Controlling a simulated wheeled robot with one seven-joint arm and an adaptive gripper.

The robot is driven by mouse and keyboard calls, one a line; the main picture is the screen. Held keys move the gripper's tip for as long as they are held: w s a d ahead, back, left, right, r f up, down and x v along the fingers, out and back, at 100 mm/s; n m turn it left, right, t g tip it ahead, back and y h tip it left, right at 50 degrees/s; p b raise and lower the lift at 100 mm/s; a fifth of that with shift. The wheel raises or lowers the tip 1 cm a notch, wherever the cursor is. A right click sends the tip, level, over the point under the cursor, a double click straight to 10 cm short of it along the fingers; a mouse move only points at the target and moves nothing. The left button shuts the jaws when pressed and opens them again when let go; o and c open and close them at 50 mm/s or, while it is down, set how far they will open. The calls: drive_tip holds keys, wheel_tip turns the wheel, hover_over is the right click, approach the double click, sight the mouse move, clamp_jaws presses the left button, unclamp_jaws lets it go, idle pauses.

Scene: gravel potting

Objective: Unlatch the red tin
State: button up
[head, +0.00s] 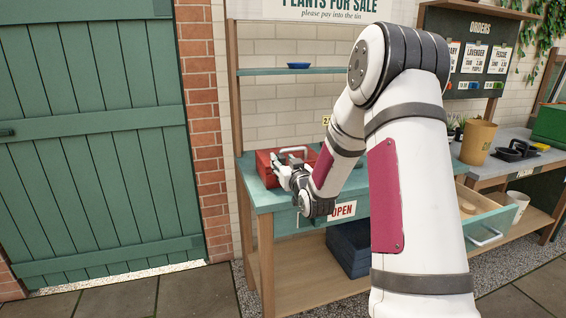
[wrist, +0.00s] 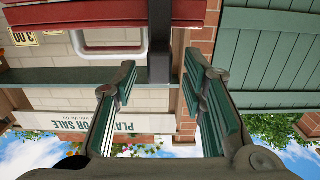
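The red tin (head: 264,168) stands on the green-topped stall counter, left of the middle in the head view. A pale loop handle (head: 293,150) rises over it. My gripper (head: 279,172) is at the tin's front and hides part of it. In the wrist view, which is upside down, the red tin (wrist: 75,14) spans the top with its pale handle (wrist: 108,48). My gripper (wrist: 158,78) is open there, its green-padded fingers apart.
The counter (head: 262,197) has an open drawer (head: 490,215) at the right. A blue dish (head: 298,65) sits on the shelf above. A tan pot (head: 478,142) and black tray (head: 515,150) stand on the right bench. A green door (head: 95,130) is at left.

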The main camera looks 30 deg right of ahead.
drive_tip(key=shift+w, duration=0.3)
clamp_jaws()
drive_tip(key=shift+d, duration=0.15)
